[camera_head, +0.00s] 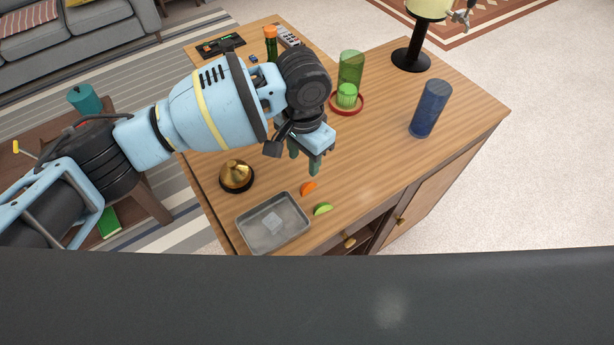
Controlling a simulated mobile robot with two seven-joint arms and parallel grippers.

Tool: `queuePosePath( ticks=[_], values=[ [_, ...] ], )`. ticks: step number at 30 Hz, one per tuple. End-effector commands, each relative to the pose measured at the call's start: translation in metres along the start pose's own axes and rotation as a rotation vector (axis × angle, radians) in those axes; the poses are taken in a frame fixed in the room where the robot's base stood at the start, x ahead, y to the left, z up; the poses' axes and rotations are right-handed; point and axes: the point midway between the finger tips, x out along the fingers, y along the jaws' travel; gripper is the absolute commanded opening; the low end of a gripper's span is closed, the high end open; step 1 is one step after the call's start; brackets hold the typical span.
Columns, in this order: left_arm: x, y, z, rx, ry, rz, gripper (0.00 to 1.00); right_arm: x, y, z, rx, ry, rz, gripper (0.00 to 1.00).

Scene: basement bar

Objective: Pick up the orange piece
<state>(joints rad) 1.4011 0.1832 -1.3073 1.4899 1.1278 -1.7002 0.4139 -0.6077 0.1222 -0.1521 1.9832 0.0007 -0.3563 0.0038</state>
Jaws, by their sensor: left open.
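The orange piece (308,188) is a small orange wedge lying on the wooden table top, just right of a grey metal tray. My left gripper (304,167) hangs above the table, a little above and behind the orange piece in the picture. Its dark fingers point down, are open, and hold nothing that I can see. The fingers appear apart from the orange piece; the exact height cannot be told. My right gripper is not in view.
A green wedge (323,209) lies close to the orange piece. The metal tray (246,236) and a golden bell (237,174) are to the left. The table's right part is clear.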

Motion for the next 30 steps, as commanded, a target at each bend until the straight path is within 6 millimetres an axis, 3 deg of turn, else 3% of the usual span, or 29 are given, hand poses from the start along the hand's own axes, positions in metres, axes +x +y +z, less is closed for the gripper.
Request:
queuePosePath(
  ticks=[7, 14, 24, 30],
  values=[
    [0.021, 0.001, 0.000, 0.000, -0.003, 0.002, 0.43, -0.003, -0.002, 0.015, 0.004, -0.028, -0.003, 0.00],
    [0.028, 0.002, 0.000, 0.001, 0.001, 0.000, 0.43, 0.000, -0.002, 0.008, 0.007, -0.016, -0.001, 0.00],
    [0.071, 0.008, 0.001, 0.000, -0.003, 0.001, 0.43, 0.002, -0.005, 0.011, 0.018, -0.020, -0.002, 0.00],
    [0.079, 0.008, 0.000, 0.000, 0.000, 0.000, 0.43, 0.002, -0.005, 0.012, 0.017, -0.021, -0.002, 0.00]
  ],
)
